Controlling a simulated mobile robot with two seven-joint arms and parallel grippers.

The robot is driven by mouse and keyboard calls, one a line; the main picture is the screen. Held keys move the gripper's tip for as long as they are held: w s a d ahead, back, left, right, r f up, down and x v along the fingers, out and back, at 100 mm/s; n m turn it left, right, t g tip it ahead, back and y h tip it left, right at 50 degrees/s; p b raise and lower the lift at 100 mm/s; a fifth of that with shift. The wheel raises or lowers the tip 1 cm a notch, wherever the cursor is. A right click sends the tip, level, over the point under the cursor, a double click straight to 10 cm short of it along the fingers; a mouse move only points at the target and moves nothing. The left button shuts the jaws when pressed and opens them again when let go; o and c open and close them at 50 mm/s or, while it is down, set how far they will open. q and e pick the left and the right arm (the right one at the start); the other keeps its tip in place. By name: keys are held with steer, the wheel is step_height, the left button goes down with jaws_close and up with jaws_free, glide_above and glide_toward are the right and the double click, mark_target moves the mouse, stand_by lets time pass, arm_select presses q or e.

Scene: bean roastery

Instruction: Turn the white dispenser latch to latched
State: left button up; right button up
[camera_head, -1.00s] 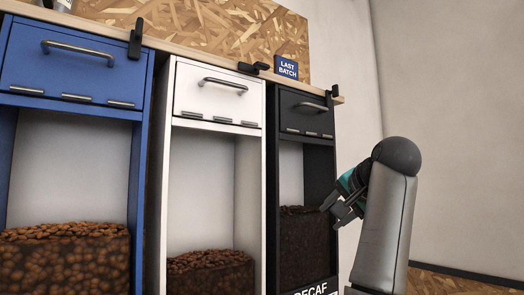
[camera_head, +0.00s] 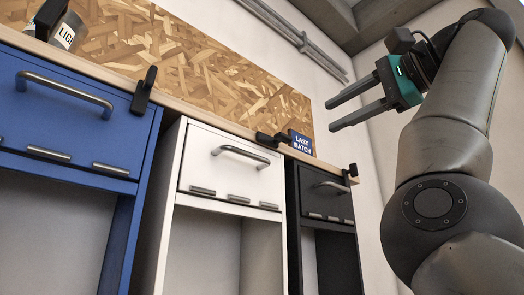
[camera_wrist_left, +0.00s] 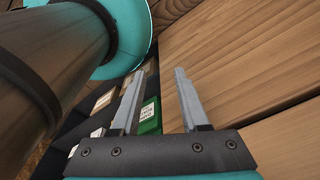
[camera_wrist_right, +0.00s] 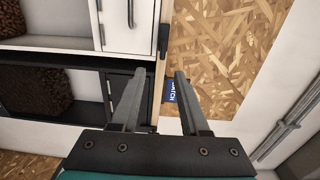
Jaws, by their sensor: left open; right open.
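The white dispenser (camera_head: 230,165) stands between a blue and a black one. Its black latch (camera_head: 270,139) lies sideways along the wooden ledge above its right end; a dark latch also shows beside the white front in the right wrist view (camera_wrist_right: 164,38). My right gripper (camera_head: 332,114) is open and empty, raised in the air to the upper right of the white latch, fingers pointing left. My left gripper (camera_wrist_left: 158,73) is open and empty over a wooden surface, outside the head view.
A blue LAST BATCH sign (camera_head: 301,143) stands on the ledge (camera_head: 190,104) right beside the white latch. A particle-board panel (camera_head: 200,65) backs the ledge. Dark compartments with small labelled blocks (camera_wrist_left: 149,117) lie near my left gripper.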

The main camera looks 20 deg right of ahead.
mark_target(287, 136)
steer(key=p+x, duration=0.8)
steer(key=x, duration=0.1)
steer(key=p+x, duration=0.4)
steer(key=x, duration=0.1)
steer(key=shift+r, duration=0.35)
arm_select(q)
step_height(287, 136, up, 12)
steer(key=s, duration=0.2)
steer(key=shift+d, duration=0.15)
steer(key=shift+r, duration=0.1)
arm_select(e)
steer(key=shift+c, duration=0.2)
jaws_close()
